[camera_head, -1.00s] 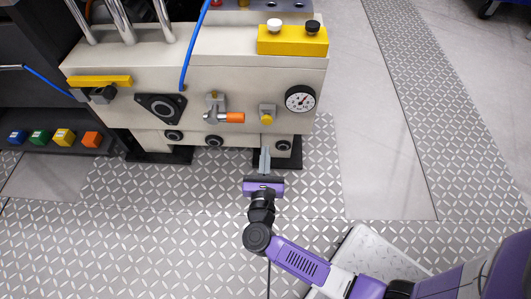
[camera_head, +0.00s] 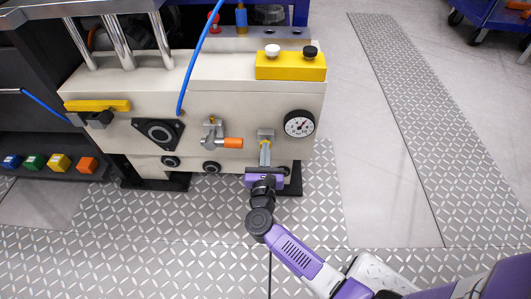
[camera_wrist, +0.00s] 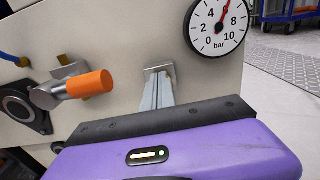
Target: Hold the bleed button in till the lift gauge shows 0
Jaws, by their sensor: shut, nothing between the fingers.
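The bleed button is hidden behind my fingertips, under a small grey bracket (camera_head: 265,133) on the cream drive unit's front (camera_head: 180,95). My gripper (camera_head: 265,146) is shut and empty, its fingers pointing at the button's spot. In the wrist view the fingertips (camera_wrist: 160,78) end right at the bracket (camera_wrist: 155,69); I cannot tell whether the button is pressed in. The round white gauge (camera_head: 299,124) sits to the upper right of the fingers. In the wrist view the gauge (camera_wrist: 217,25), marked in bar, has its red needle pointing up and slightly right, around 6.
An orange-tipped valve lever (camera_head: 230,143) sits left of my fingers; it also shows in the wrist view (camera_wrist: 90,85). A yellow block (camera_head: 290,66) with white and black knobs is above. A blue hose (camera_head: 190,70) hangs at the left. The floor right of the unit is clear.

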